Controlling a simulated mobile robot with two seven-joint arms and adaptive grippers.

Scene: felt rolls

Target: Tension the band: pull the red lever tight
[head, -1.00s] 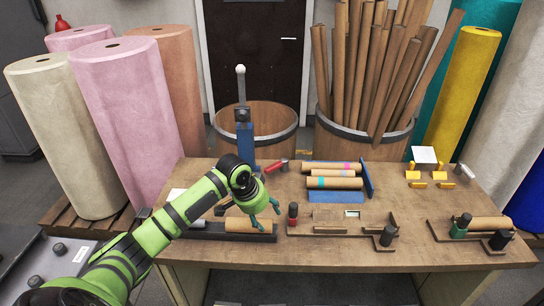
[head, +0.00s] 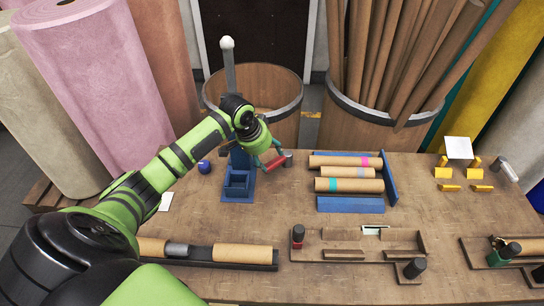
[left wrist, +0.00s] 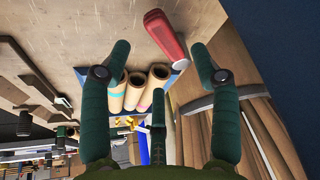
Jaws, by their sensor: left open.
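In the left wrist view the red lever (left wrist: 165,38) lies slanted between the spread green fingertips. My left gripper (head: 268,155) is open at the lever, and its fingers partly hide it in the head view. In the left wrist view the open gripper (left wrist: 160,50) shows no finger clearly touching the lever. I cannot make out a band. My right gripper is not in view.
The blue stand (head: 238,188) with its tall post is left of the lever. Cardboard rolls (head: 352,185) lie in a blue rack to the right. A dark tray (head: 215,264) with tubes is in front. Wooden barrels (head: 285,87) stand behind the table.

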